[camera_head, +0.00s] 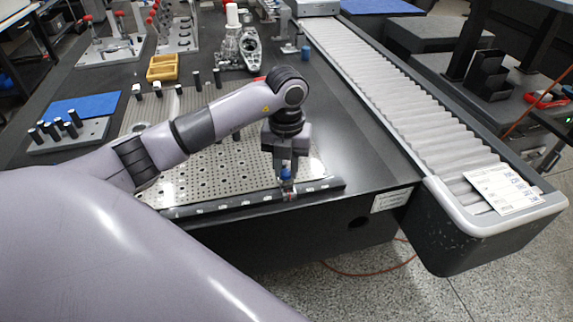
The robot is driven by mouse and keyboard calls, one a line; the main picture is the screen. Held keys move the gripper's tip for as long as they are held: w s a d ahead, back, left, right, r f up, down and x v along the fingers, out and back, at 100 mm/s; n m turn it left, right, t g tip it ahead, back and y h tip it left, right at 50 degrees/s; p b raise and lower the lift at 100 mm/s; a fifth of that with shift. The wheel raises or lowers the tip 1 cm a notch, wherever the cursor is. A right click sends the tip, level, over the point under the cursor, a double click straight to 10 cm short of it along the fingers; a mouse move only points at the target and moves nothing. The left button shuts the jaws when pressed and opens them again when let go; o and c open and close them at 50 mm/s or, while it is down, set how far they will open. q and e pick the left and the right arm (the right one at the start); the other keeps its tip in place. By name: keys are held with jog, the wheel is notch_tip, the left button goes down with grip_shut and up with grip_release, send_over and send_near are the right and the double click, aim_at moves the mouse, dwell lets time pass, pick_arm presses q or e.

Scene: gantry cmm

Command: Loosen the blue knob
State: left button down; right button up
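The blue knob (286,174) sits at the front edge of the perforated metal plate, by the dark rail (245,197) along the table's front. My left gripper (287,180) points straight down over the knob, with its fingers at the knob's sides. The fingers are small in the picture, and I cannot tell whether they press on the knob or stand just apart from it. Part of the knob is hidden by the fingers. My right gripper is not in view.
The perforated plate (225,165) lies under my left arm. A ribbed grey bellows cover (400,95) runs along the table's right side, with a paper sheet (502,188) at its front end. Black posts, a yellow tray (162,67) and metal parts (238,48) stand farther back.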

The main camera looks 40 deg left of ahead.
pick_arm(q)
jog(key=shift+r, duration=0.1)
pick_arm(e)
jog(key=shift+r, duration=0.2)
pick_arm(q)
jog(key=shift+n+p, duration=0.45)
jog(key=shift+n, duration=0.15)
jog(key=n+p, duration=0.2)
jog(key=n, duration=0.1)
jog(key=shift+r, duration=0.1)
jog(key=shift+n+p, duration=0.35)
jog(key=shift+n, duration=0.45)
jog(key=shift+n+p, duration=0.45)
jog(key=shift+n, duration=1.05)
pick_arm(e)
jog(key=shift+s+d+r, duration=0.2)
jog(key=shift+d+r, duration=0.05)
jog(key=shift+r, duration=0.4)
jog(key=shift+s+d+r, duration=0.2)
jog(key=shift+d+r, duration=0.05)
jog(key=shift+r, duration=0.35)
pick_arm(q)
jog(key=shift+p, duration=0.3)
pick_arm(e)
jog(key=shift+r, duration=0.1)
pick_arm(q)
jog(key=c, duration=0.9)
grip_release()
